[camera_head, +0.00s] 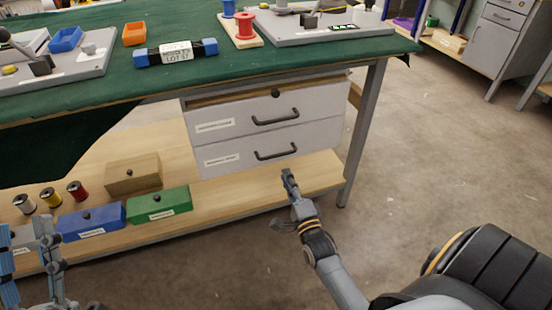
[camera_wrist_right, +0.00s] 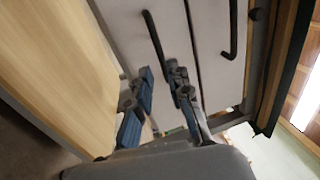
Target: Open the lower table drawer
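The lower drawer (camera_head: 320,139) is a pale grey front with a label and a dark bar handle (camera_head: 277,152), under the table. It looks shut, its front level with the upper drawer. My right gripper (camera_head: 288,180) is just below that handle in the head view, apart from it there. In the right wrist view, the open fingers (camera_wrist_right: 160,88) point at the drawer fronts, and the lower handle (camera_wrist_right: 155,42) lies just beyond the fingertips; contact cannot be told. My left gripper (camera_head: 42,245) is at the lower left corner, away from the drawers; its opening is unclear.
The upper drawer (camera_head: 240,118) has its own handle (camera_head: 275,117). A wooden shelf (camera_head: 235,190) runs below, with a green box (camera_head: 160,205), a blue box (camera_head: 92,222), a wooden box (camera_head: 133,174) and thread spools (camera_head: 51,197). A grey table leg (camera_head: 362,130) stands right; the floor there is clear.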

